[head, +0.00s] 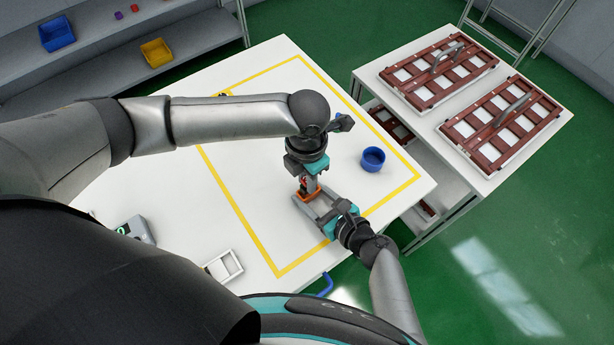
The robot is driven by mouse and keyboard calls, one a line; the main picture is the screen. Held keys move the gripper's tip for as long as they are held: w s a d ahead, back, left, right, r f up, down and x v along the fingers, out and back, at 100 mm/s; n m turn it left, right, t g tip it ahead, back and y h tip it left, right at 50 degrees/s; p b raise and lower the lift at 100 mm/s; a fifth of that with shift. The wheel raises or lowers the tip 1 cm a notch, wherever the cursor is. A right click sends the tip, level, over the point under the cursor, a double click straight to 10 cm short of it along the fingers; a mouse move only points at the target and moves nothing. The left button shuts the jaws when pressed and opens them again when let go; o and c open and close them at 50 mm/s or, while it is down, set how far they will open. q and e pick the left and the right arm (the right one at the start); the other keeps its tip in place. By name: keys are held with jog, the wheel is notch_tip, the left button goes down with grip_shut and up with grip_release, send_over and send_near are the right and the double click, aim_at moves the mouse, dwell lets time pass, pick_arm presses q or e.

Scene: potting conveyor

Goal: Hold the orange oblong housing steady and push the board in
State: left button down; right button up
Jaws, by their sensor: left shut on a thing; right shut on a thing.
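In the head view, the orange oblong housing (311,196) is at the table's middle right, mostly covered by my grippers. My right gripper (309,199) reaches in from the lower right, its long grey fingers on either side of the housing and shut on it. My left gripper (306,184) points down directly above the housing. It is shut on a small reddish piece, apparently the board (303,182), which is largely hidden between the fingers. I cannot tell how far the board sits inside the housing.
The white table (240,130) has a yellow taped outline and much free room. A blue round container (372,159) stands right of my grippers. A white tray (223,266) and a grey device (137,229) lie near the front. Brown racks (501,116) fill the right-hand table.

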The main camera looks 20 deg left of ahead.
pick_arm(q)
jog(key=shift+f, duration=1.25)
jog(key=c, duration=0.7)
grip_release()
notch_tip(320, 180, up, 12)
pick_arm(e)
jog(key=o, duration=1.2)
jog(key=shift+d, duration=0.1)
